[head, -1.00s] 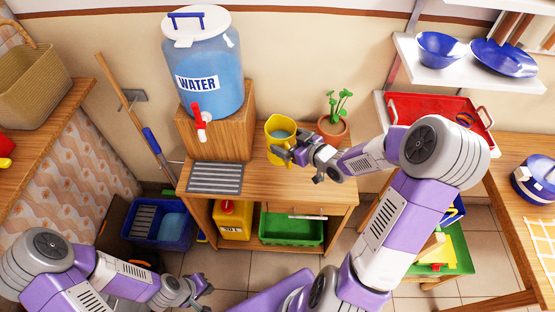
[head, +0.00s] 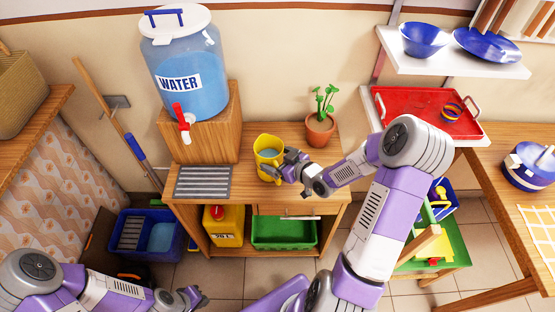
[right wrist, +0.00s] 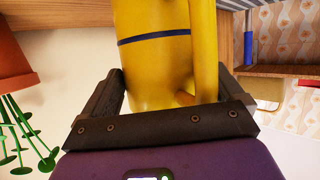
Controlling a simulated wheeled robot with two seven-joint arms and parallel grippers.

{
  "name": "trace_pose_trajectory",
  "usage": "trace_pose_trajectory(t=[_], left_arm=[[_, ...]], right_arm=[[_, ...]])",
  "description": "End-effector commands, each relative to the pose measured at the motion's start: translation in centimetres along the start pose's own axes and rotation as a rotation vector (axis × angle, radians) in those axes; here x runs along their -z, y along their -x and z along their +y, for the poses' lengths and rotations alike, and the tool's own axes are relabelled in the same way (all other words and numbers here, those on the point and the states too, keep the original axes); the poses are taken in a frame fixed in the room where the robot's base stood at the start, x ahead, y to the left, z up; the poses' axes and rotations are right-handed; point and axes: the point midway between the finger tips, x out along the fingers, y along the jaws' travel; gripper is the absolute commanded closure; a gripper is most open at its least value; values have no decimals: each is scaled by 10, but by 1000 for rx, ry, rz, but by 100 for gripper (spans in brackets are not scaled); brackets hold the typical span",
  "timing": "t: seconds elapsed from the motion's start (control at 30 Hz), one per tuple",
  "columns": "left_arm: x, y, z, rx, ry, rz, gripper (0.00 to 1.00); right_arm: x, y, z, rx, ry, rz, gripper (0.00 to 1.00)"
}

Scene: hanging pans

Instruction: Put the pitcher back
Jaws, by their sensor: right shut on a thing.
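The yellow pitcher (head: 266,147) has bluish water showing inside and is upright over the wooden counter. I cannot tell whether its base touches the top. My right gripper (head: 276,172) is shut on it from the right. In the right wrist view the yellow pitcher (right wrist: 155,55), with a dark band, stands between the dark fingers, its handle partly in view. My left gripper (head: 192,298) is low at the bottom of the head view, away from the counter; its finger opening is too small to tell.
The water dispenser (head: 185,70) with a red tap (head: 181,116) stands on a wooden block. A grey grate (head: 202,182) lies at the counter's left front. A potted plant (head: 320,129) stands behind my right gripper. A red tray (head: 415,110) is further right. The counter (head: 235,185) has bare wood beside the grate.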

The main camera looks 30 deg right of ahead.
Motion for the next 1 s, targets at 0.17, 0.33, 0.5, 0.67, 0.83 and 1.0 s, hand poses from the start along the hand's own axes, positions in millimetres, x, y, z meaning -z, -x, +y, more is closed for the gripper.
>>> trace_pose_trajectory(t=[0.17,0.33,0.5,0.67,0.83,1.0], left_arm=[[0,-3,-1,0,0,0,100],[0,-3,-1,0,0,0,100],[0,2,1,0,0,0,100],[0,9,3,0,0,0,100],[-1,20,8,0,0,0,100],[-1,28,11,0,0,0,100]], right_arm=[[-4,-2,0,1,0,0,0],[-3,-1,0,1,0,-1,0],[2,1,0,1,0,-1,0],[2,28,1,-3,0,-3,0],[2,67,1,-5,-1,-4,0],[2,99,1,-3,-1,-3,0]])
